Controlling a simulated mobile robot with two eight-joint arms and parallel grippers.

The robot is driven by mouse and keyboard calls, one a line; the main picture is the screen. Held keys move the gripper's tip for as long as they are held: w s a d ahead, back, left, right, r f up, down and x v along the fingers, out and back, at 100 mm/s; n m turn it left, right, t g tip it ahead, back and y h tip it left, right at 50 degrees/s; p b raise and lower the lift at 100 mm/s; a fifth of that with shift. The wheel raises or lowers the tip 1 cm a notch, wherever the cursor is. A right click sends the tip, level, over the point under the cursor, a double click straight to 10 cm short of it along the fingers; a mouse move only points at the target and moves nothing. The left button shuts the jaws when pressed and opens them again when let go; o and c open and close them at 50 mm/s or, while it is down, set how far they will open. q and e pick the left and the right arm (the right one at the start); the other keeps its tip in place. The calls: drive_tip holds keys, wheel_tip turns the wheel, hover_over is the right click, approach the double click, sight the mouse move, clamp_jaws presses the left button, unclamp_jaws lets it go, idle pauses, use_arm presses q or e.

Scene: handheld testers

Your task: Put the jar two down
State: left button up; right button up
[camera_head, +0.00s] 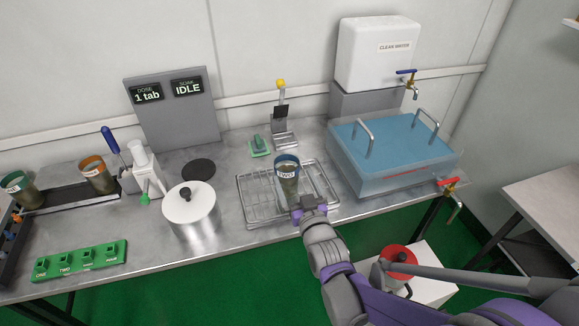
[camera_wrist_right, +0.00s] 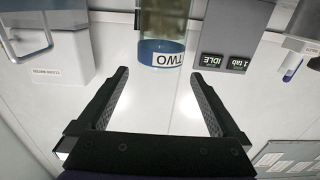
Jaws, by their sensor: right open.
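Jar two (camera_head: 288,180) is a clear jar with murky green contents, a blue rim and a white "TWO" label. It stands upright on the wire rack (camera_head: 248,213). My right gripper (camera_head: 305,205) is at the rack's front edge, close to the jar's near side. In the right wrist view my right gripper (camera_wrist_right: 160,80) is open with nothing between its fingers. Jar two (camera_wrist_right: 163,45) appears inverted there, just beyond the fingertips and roughly centred between them. The jar's lower end is cut off in that view. My left gripper is not in view.
A lidded steel pot (camera_head: 192,220) stands left of the rack. A blue-lidded clear tank (camera_head: 390,165) with handles and a red tap stands to the right. Two other jars, orange-rimmed (camera_head: 97,176) and white-labelled (camera_head: 20,190), stand far left. A green numbered holder (camera_head: 80,261) lies at the front left.

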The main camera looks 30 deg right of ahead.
drive_tip(key=shift+v, duration=0.85)
drive_tip(key=s+a+f+n+g+y, duration=0.1)
drive_tip(key=s+a+f+g, duration=0.4)
drive_tip(key=s, duration=0.5)
drive_tip(key=s+a+f+n+g+y, duration=0.1)
drive_tip(key=s+a+f+g+y, duration=0.2)
drive_tip(key=s+a+f+g, duration=0.3)
drive_tip(key=s+g, duration=0.1)
drive_tip(key=s, duration=0.3)
drive_tip(key=shift+s+a+f+n+g, duration=0.2)
drive_tip(key=shift+s+f+n+g, duration=0.1)
drive_tip(key=shift+f+n, duration=0.1)
